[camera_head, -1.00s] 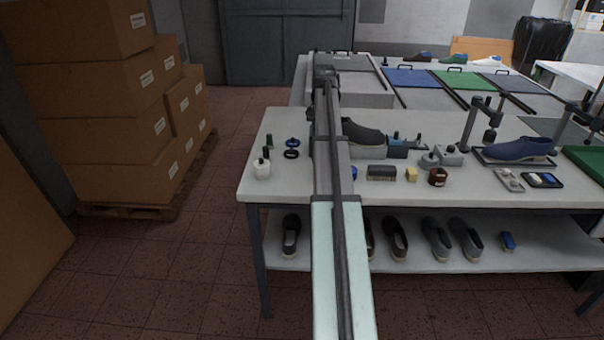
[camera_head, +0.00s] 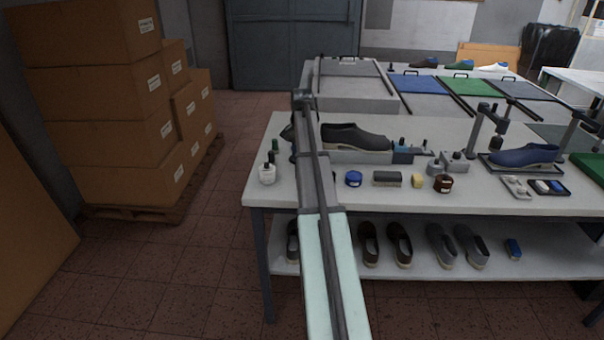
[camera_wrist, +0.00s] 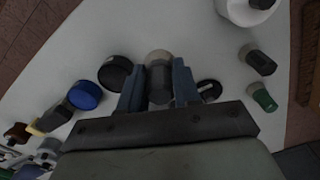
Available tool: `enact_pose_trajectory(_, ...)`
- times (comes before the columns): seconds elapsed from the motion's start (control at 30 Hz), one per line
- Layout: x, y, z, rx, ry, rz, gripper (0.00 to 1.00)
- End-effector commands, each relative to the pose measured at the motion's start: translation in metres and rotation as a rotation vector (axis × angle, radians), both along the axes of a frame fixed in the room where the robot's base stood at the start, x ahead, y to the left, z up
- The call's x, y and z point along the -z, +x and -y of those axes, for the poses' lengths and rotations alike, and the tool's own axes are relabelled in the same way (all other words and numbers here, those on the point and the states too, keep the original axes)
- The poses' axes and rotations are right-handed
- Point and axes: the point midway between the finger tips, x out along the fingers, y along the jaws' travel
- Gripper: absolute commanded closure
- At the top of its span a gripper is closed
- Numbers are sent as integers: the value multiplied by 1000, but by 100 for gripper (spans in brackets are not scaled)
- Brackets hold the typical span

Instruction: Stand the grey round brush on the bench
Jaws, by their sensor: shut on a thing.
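In the wrist view my gripper (camera_wrist: 157,88) is shut on the grey round brush (camera_wrist: 159,80), which sits between the two fingers. The brush has a dark grey body and a paler rounded end. The white bench top (camera_wrist: 215,50) lies beyond it; I cannot tell whether the brush touches it.
A dark shoe (camera_head: 355,137) stands behind. Some bare bench lies between these.

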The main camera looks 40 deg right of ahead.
Motion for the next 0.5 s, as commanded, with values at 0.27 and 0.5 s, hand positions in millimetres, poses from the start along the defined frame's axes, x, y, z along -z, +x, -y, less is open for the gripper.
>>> enact_pose_trajectory(0.27,31,0,0,-1,1,0,97)
enact_pose_trajectory(0.5,58,-1,0,-1,1,-1,97)
